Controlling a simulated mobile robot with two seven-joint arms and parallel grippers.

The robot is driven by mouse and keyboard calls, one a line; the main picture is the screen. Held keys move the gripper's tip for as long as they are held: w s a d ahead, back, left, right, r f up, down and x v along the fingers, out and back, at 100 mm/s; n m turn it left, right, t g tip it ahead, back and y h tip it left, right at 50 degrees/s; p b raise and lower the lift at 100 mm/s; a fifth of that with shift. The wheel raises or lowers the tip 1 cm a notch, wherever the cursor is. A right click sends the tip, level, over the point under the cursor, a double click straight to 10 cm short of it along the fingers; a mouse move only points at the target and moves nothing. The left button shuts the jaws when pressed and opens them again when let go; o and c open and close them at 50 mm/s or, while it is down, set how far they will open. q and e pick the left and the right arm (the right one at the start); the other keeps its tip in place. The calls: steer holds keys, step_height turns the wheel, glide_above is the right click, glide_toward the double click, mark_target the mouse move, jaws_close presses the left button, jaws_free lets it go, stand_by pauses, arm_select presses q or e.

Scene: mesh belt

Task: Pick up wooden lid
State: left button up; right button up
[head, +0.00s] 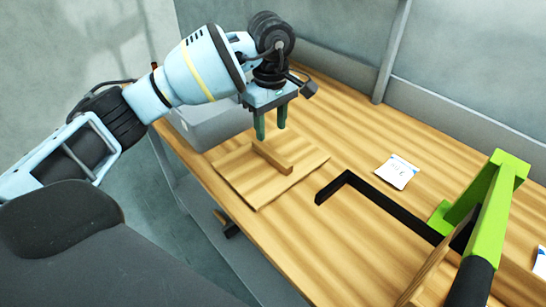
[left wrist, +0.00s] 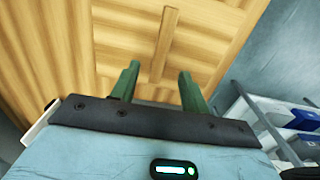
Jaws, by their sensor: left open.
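The wooden lid (head: 238,181) is a flat square board lying on the wooden table, with a raised wooden bar handle (head: 272,157) across it. In the left wrist view the lid (left wrist: 215,35) lies below my gripper, and its bar handle (left wrist: 165,45) runs away between the lines of the two fingers. My left gripper (head: 270,131) is open and empty, with its green fingers pointing down near the far left end of the handle. The fingers also show in the left wrist view (left wrist: 157,80). I cannot tell the exact height gap. My right gripper is not in view.
A grey bin (head: 200,120) stands behind the lid at left. A black angled strip (head: 375,195), a white packet (head: 397,171) and a bright green frame (head: 490,215) are to the right. A grey wall borders the back. The table's near edge is close to the lid.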

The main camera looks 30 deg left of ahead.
mark_target(272, 152)
arm_select(q)
steer(key=shift+w+f, duration=0.1)
steer(key=shift+f, duration=1.35)
steer(key=f, duration=0.3)
steer(key=shift+s+d+f+p, duration=0.1)
steer(key=shift+s+f+p, duration=0.1)
steer(key=shift+p, duration=0.2)
steer(key=shift+f, duration=0.5)
steer(key=shift+c, duration=0.7)
jaws_close()
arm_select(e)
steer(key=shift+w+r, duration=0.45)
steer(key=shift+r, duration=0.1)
